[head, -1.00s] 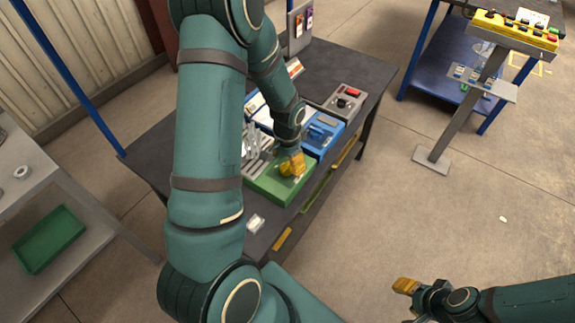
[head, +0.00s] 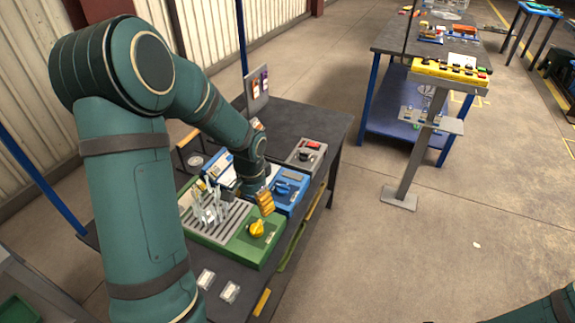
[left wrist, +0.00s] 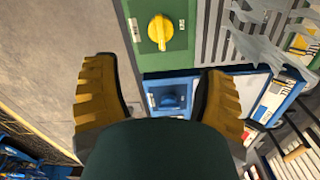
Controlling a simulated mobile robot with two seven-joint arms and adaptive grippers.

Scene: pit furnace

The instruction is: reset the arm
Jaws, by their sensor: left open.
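My left arm comes in from the left in the head view and reaches over the dark workbench. My left gripper (head: 265,202) has yellow fingers and hangs above the bench, near the blue box. In the left wrist view the left gripper (left wrist: 155,97) is open, its fingers wide apart with nothing between them. A green box with a yellow knob (head: 257,228) stands below it; the knob also shows in the left wrist view (left wrist: 160,30), clear of the fingers. My right arm shows only partly at the lower right of the head view; its gripper is out of frame.
A blue box (head: 286,190) with a blue knob and a grey box (head: 306,155) with a red button stand in line beyond the green box. A grey rack holds pale pieces (head: 208,208). A yellow control panel (head: 450,72) stands on a post at right. Open floor lies between.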

